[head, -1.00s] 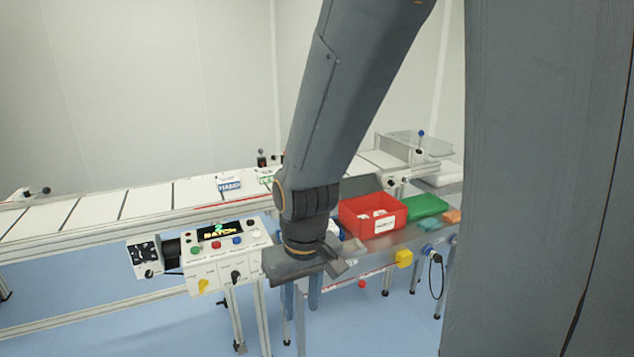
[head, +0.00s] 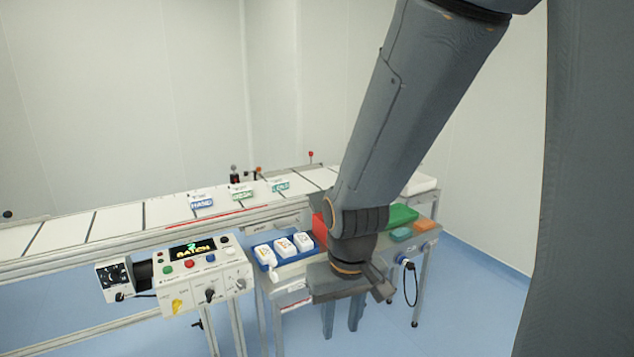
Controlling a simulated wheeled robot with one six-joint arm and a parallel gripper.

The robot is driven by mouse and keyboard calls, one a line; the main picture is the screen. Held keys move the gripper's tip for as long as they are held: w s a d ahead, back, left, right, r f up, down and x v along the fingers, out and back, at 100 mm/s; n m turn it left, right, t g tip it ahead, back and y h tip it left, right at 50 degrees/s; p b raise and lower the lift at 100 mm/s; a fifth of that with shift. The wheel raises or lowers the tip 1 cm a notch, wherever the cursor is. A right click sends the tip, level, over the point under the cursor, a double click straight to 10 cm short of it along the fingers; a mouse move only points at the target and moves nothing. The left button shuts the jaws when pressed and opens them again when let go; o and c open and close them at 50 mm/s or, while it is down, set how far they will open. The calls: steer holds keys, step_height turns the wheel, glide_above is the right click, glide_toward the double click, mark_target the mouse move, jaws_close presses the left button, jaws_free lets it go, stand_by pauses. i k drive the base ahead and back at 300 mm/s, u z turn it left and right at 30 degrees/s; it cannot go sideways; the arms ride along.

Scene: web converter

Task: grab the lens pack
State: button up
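Several white packs with small orange marks lie in a blue tray (head: 262,240) at the left end of the side table. The middle white pack (head: 285,247) is one of them; I cannot read their print, so I cannot tell which is the lens pack. My gripper (head: 341,318) hangs to the right of and nearer than the tray, in front of the table. Its two fingers point down, stand apart, and nothing shows between them. My arm hides the middle of the table and most of a red bin (head: 319,228).
A control box (head: 205,270) with buttons and a "BATCH" display stands left of the table. Behind is a conveyor (head: 120,220) with small signs (head: 202,201). A green item (head: 402,215), a teal item (head: 400,234) and an orange item (head: 424,225) lie at the table's right.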

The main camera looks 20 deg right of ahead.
mark_target(280, 184)
steer(key=z, duration=0.7)
steer(key=i, duration=0.6)
steer(key=z, duration=0.7)
steer(key=i, duration=1.3)
steer(key=u, duration=1.1)
steer(key=i, duration=0.55)
steer(key=u, duration=0.7)
